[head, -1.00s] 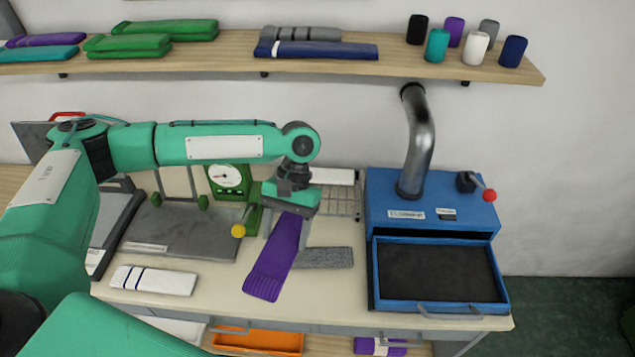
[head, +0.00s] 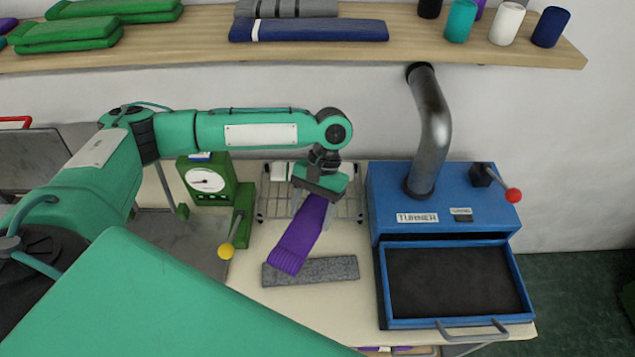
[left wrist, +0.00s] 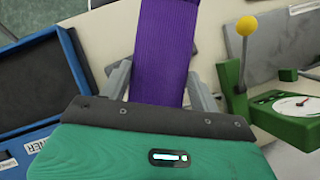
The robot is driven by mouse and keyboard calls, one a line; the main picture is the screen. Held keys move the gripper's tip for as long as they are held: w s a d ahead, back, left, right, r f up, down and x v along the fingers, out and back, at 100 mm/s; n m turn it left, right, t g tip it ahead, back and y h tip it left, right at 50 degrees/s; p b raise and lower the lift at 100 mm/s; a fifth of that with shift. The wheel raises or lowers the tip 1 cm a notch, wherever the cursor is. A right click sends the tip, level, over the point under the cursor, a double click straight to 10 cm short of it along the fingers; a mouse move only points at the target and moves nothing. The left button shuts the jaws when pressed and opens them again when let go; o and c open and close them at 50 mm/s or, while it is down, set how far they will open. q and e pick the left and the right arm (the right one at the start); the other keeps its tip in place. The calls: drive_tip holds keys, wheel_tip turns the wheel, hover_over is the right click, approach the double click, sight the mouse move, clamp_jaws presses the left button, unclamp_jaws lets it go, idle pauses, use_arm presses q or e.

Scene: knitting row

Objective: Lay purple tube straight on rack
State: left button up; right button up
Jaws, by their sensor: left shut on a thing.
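The purple tube (head: 298,242) hangs from my left gripper (head: 315,210), which is shut on its upper end. It slants down toward the front left, and its lower end overlaps the grey tube in the picture. In the left wrist view the purple tube (left wrist: 162,50) runs out flat between the two fingers of the left gripper (left wrist: 161,88). The wire rack (head: 350,207) stands behind the gripper, partly hidden by it. A white item (head: 280,170) lies at the rack's back left. My right gripper is not in view.
A grey speckled tube (head: 325,271) lies on the table in front of the rack. The blue turner box (head: 385,195) with its open tray stands right. A green dial scale (head: 225,185) and a yellow-knobbed lever (head: 226,252) stand left. A loaded shelf (head: 200,48) runs above.

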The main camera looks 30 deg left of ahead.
sight(312, 230)
use_arm(q)
wheel_tip(312, 230, down, 9)
drive_tip(key=w+a+m+y+b, duration=0.1)
drive_tip(key=w+a+m+b, duration=0.1)
drive_tip(key=b, duration=0.1)
drive_tip(key=w+a+r+m+t+y+p, duration=0.4)
drive_tip(key=w+a+r+m, duration=0.3)
drive_tip(key=w+r+m, duration=0.4)
drive_tip(key=shift+g, duration=0.4)
drive_tip(key=f, duration=0.4)
drive_tip(key=w+f, duration=0.1)
drive_tip(key=f, duration=0.9)
drive_tip(key=shift+w+a, duration=0.15)
drive_tip(key=shift+f+p, duration=0.3)
drive_tip(key=shift+f, duration=1.9)
drive_tip(key=o, duration=0.9)
